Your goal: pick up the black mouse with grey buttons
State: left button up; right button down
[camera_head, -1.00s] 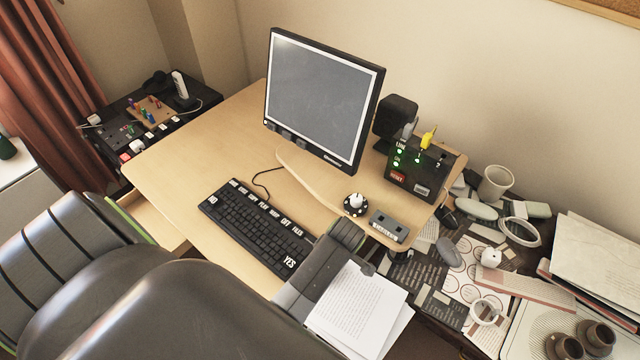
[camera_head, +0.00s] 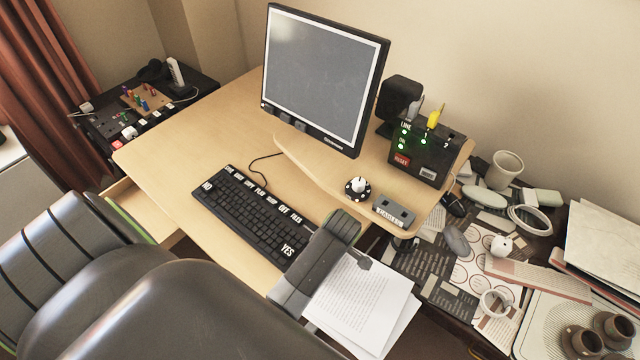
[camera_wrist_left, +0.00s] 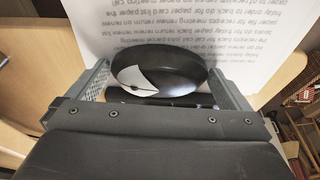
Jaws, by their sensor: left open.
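The black mouse (camera_wrist_left: 158,76) with a light grey button patch lies on a white printed sheet (camera_wrist_left: 105,25) in the left wrist view. My left gripper (camera_wrist_left: 160,84) is open, with one finger on each side of the mouse. I cannot tell whether either finger touches it. In the head view my left gripper (camera_head: 354,243) is over the top edge of the printed sheets (camera_head: 360,300) at the desk's front right. It hides the mouse there. My right gripper is not in view.
A black keyboard (camera_head: 252,212) lies just left of the gripper. Behind it, a raised shelf holds a round knob (camera_head: 358,188), a grey box (camera_head: 394,211), a switch box (camera_head: 420,155) and the monitor (camera_head: 322,80). A cluttered surface (camera_head: 440,285) lies to the right.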

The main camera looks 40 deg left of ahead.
pick_arm(q)
jog(key=c, duration=0.7)
jog(key=shift+o, duration=0.2)
jog(key=shift+r, duration=0.15)
